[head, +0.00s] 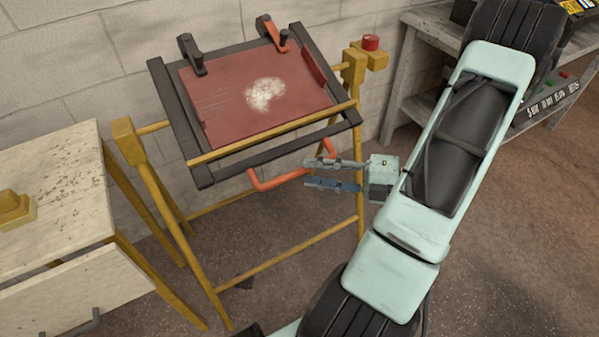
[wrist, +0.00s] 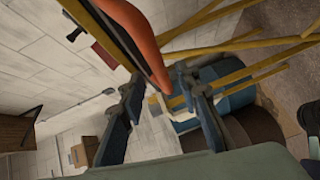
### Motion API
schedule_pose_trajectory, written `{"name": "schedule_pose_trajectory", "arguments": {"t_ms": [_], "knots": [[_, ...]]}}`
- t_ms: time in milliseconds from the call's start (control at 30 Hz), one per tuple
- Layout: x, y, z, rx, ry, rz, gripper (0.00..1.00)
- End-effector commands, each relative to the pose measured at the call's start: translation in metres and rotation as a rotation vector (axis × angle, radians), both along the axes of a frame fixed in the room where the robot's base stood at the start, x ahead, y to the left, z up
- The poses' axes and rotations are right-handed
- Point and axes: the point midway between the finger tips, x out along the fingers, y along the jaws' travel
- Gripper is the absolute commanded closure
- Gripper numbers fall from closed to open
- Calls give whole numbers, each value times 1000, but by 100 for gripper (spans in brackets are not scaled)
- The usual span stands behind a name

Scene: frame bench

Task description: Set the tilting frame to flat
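The tilting frame (head: 173,108) is a dark rectangular frame carrying a red panel (head: 225,105) with a pale worn patch. It hangs between yellow stand posts and is tilted, its far edge higher than its near edge. An orange handle (head: 275,183) sticks out below its near edge. My gripper (head: 307,173) is open at the right end of this handle. In the wrist view the orange handle (wrist: 142,35) runs down toward the space between the spread fingers (wrist: 158,85). I cannot tell whether a finger touches it.
Black and orange clamps (head: 274,38) sit on the frame's far edge. A red button (head: 370,43) tops the right post. A pale cabinet (head: 55,190) with a yellow object (head: 15,208) stands left. A grey bench (head: 405,60) stands right, against the block wall. Floor below is clear.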

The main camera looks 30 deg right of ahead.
Motion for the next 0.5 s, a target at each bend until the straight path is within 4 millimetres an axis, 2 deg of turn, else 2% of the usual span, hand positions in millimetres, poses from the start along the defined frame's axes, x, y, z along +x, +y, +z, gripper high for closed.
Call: {"name": "schedule_pose_trajectory", "arguments": {"t_ms": [200, 500], "knots": [[21, 24, -6, -2, 1, 2, 70], [28, 31, -6, -2, 1, 0, 70]]}}
